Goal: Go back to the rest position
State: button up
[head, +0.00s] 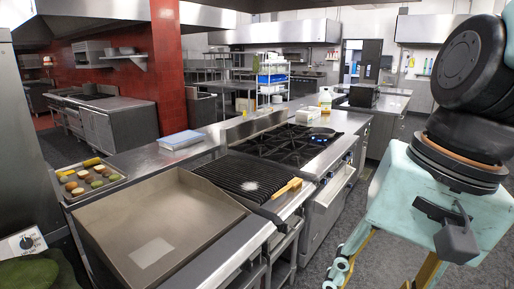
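My gripper is not in view. Only dark joints and links of my arm show, at the upper right above my teal base, and the arm's end lies outside the picture. The task names no other object. A flat steel griddle (185,215) lies in front, with a pale square patch on it. Beside it is a black grill (225,175) with a whitish round spot, and a wooden-handled tool (287,188) rests at its right edge.
A tray (72,196) of colourful food pieces stands left of the griddle. A blue-and-white box (181,140) lies on the counter behind. A pan (320,133) sits on the stove (285,148), with a bottle (325,99) beyond. Grey floor (355,205) is open between the stove and my base.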

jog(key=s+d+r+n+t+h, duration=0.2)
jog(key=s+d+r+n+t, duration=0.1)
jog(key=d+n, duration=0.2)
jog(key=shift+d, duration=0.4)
